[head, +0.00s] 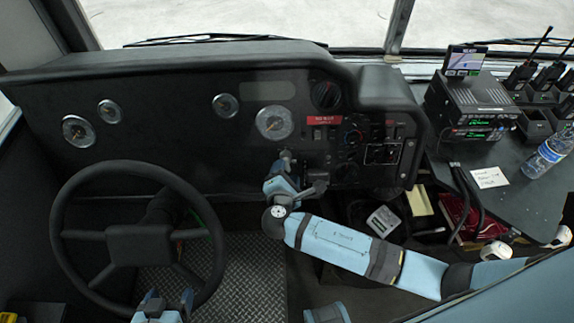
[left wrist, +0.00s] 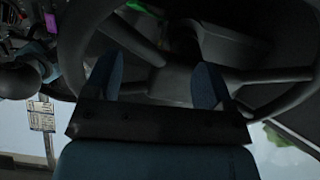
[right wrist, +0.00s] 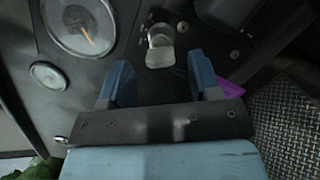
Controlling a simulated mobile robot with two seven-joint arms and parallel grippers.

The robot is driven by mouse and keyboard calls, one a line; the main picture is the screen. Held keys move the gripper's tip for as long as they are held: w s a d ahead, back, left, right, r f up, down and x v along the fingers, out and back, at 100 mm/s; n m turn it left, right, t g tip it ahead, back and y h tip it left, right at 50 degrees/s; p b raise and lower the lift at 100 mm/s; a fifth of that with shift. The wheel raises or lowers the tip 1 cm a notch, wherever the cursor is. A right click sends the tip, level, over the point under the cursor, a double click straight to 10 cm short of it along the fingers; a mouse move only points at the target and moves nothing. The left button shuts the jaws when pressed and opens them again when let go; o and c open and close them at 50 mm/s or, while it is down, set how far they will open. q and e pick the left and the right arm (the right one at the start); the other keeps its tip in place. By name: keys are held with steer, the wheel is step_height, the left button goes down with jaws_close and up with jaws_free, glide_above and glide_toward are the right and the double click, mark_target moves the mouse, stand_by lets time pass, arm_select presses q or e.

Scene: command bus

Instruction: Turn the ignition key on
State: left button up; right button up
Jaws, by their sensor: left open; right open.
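The ignition key (right wrist: 160,50) has a pale metal head and sits in a round lock on the dark dashboard panel in the right wrist view. My right gripper (right wrist: 160,72) is open, with its two blue fingers pointing at the panel. The key head shows just beyond the gap between the fingertips, apart from them. In the head view my right gripper (head: 283,168) is at the lower middle of the dashboard and partly hides the lock area. My left gripper (head: 168,300) is open and empty below the steering wheel; the left wrist view shows its fingers (left wrist: 158,75) facing the wheel.
The steering wheel (head: 140,240) is at the left. A large gauge (right wrist: 82,25) sits beside the key, and a magenta piece (right wrist: 230,85) shows to its right. Switches and a red label (head: 323,121) are above right of my right gripper.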

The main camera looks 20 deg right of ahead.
mark_target(287, 165)
arm_select(q)
steer(key=shift+d+r, duration=0.1)
steer(key=shift+r, duration=0.05)
arm_select(e)
steer(key=shift+x, duration=1.8)
jaws_close()
